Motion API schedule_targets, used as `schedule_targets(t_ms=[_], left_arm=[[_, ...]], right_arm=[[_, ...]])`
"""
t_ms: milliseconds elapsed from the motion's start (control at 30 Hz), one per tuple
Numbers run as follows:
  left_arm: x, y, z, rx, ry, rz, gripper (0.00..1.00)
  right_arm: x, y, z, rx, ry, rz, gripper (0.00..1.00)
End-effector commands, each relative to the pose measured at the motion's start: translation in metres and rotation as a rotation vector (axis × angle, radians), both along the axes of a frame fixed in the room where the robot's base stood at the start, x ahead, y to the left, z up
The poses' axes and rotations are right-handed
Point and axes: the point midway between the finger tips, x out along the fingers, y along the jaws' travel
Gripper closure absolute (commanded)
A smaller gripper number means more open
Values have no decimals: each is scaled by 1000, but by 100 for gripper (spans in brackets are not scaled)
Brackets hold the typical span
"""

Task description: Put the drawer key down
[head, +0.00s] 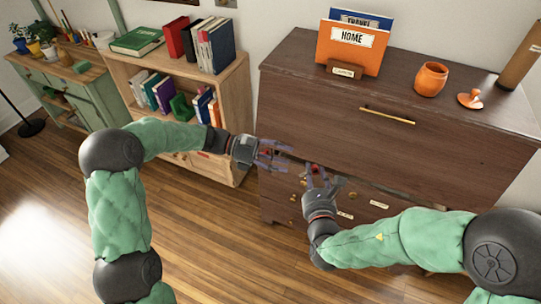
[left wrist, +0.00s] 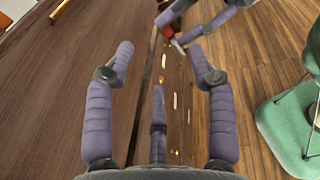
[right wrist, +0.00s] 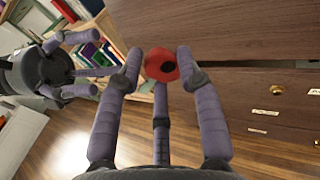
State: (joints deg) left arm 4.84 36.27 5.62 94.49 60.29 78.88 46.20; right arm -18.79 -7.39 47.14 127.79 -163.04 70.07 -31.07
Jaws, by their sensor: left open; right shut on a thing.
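My left gripper (head: 275,154) is open and empty, just left of the right one, by the cabinet's front. The fingers partly hide the key in the head view.
The cabinet top holds an orange HOME folder (head: 351,48), an orange cup (head: 431,78) and a small orange object (head: 470,98). A light wood bookcase (head: 236,86) stands left, and a green cabinet (head: 82,104) stands farther left. The wooden floor (head: 225,245) is clear.

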Motion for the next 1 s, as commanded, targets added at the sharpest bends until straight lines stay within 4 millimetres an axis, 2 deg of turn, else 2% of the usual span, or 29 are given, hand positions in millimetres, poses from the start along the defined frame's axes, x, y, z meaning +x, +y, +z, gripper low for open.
schedule_targets(t_ms=[200, 433, 600, 933, 1000], left_arm=[[-7, -38, -6, 2, 1, -4, 44], [-11, -67, -10, 2, 1, -1, 44], [-12, -77, -12, 3, 0, 0, 44], [-12, -79, -13, 3, -1, 1, 44], [-12, -79, -13, 3, -1, 1, 64]], right_arm=[[0, 0, 0, 0, 0, 0, 100], [0, 0, 0, 0, 0, 0, 100], [0, 0, 0, 0, 0, 0, 100], [0, 0, 0, 0, 0, 0, 100], [0, 0, 0, 0, 0, 0, 100]])
